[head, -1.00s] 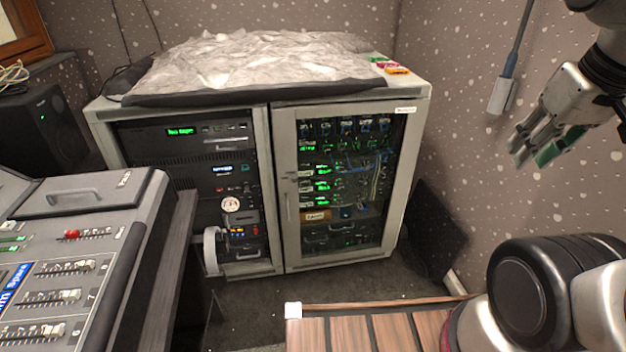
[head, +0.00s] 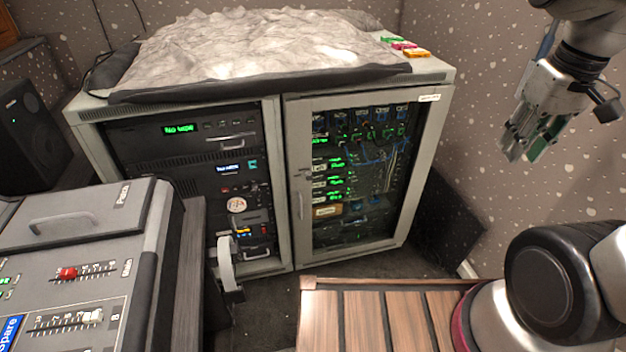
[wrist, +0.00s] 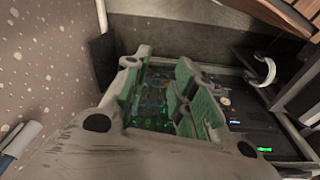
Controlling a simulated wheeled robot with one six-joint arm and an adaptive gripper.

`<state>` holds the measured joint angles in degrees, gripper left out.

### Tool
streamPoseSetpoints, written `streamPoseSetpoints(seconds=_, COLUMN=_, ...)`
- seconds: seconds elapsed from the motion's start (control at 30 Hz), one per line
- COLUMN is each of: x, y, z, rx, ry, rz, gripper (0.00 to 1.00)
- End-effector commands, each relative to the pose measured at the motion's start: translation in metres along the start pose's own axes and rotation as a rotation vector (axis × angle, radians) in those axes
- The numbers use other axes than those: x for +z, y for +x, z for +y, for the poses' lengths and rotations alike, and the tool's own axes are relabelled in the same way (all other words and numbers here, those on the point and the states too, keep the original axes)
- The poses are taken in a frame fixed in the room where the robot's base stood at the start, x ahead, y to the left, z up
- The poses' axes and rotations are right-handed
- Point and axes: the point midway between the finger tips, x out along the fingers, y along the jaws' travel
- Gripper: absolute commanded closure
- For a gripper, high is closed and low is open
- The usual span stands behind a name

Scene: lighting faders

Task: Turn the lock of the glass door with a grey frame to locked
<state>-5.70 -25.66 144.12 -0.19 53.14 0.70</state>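The glass door with a grey frame (head: 291,140) is closed on the right half of the rack cabinet. A small lock or key piece (head: 303,173) shows on its left frame, above a vertical handle (head: 299,206); its turn position is too small to tell. My gripper (head: 522,148) hangs in the air to the right of the cabinet, well apart from the door. In the wrist view the green-padded fingers (wrist: 160,95) stand apart with nothing between them, and the lit rack shows beyond. The lock cannot be made out in the wrist view.
A slatted wooden surface (head: 375,318) lies in front of the door. A dark panel (head: 445,225) leans on the wall right of the cabinet.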

Motion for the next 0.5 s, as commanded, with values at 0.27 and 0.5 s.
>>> streamPoseSetpoints(seconds=0.27, x=-0.029, y=0.042, z=-0.014, rx=0.001, ry=-0.036, rz=-0.098, gripper=0.73)
streamPoseSetpoints(seconds=0.5, x=-0.072, y=0.114, z=-0.039, rx=0.011, ry=-0.063, rz=-0.174, gripper=0.73)
